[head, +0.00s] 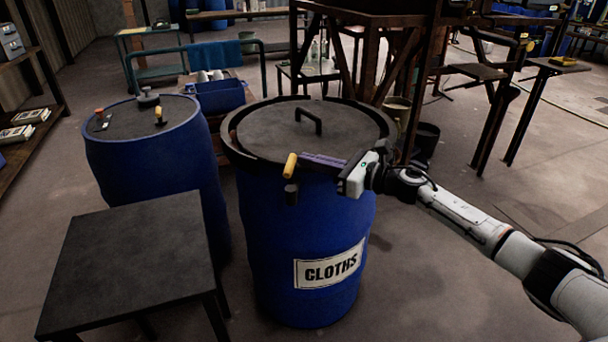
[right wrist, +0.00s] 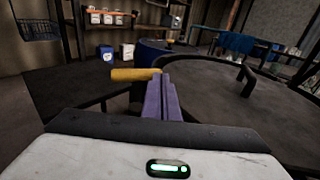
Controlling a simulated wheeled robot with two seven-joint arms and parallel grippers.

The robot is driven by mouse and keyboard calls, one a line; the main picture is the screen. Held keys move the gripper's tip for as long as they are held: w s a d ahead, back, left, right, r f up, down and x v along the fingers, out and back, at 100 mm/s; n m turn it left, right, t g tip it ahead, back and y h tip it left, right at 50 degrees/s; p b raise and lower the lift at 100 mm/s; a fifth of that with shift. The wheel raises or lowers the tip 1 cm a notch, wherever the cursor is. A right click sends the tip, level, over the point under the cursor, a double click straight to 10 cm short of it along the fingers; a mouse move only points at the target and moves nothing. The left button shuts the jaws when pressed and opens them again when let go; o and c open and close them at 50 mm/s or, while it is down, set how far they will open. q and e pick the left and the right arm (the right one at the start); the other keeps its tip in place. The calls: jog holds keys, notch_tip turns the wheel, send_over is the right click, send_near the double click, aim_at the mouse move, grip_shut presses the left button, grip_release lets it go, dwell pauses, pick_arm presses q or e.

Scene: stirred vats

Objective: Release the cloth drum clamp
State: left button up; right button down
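The blue cloth drum (head: 300,235) stands upright with a "CLOTHS" label on its front. A dark lid (head: 350,125) with a bar handle covers its top, and a black clamp ring (head: 238,150) runs around the rim. The clamp lever's yellow handle (head: 291,165) is at the front of the rim, tilted outward; it also shows in the right wrist view (right wrist: 134,75). My right gripper (head: 305,158) lies along the front rim. Its purple fingers (right wrist: 162,100) are together with nothing seen between them, tips close beside the handle; contact is unclear. My left gripper is out of view.
A second blue drum (head: 150,155) with small items on top stands to the left. A dark table (head: 135,255) is at front left. A blue bin (head: 222,96) and metal frames stand behind. The floor right of the cloth drum is open.

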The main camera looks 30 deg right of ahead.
dwell(0.3)
jog(key=s+d+r+b, duration=0.1)
jog(key=s+d+b, duration=0.2)
jog(key=s+d, duration=0.5)
jog(key=shift+s+d+b, duration=0.15)
jog(key=shift+d+b, duration=0.15)
jog(key=shift+d, duration=1.35)
jog(key=shift+a+f, duration=0.1)
